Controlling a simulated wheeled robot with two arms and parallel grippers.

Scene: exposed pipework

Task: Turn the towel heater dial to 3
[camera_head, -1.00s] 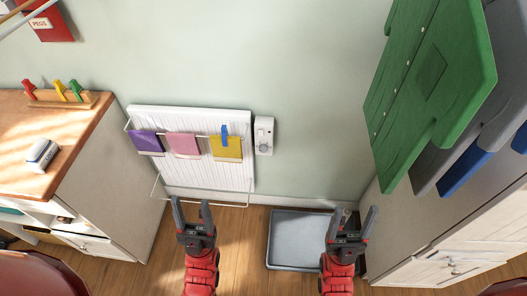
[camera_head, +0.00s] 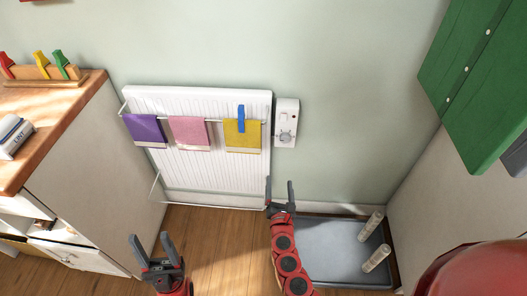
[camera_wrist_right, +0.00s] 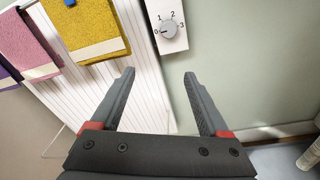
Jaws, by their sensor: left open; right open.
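The towel heater (camera_head: 200,170) is a white ribbed panel on the wall. Its white control box (camera_head: 287,112) is fixed to the wall just right of the panel, with a round grey dial (camera_head: 285,135) low on it. In the right wrist view the dial (camera_wrist_right: 170,29) shows marks 0, 1, 2 and 3, and its pointer line appears to face 0. My right gripper (camera_head: 280,185) is open and empty, below the dial and apart from it; its fingers (camera_wrist_right: 160,75) point up toward the box. My left gripper (camera_head: 150,242) is open and empty, low over the floor at left.
Purple (camera_head: 146,130), pink (camera_head: 190,132) and yellow (camera_head: 242,134) towels hang on the rail, with a blue peg (camera_head: 241,118) on the yellow one. A grey tray (camera_head: 335,262) lies on the floor at right. A green board-like item (camera_head: 480,80) hangs at upper right. A wooden-topped counter (camera_head: 60,110) stands left.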

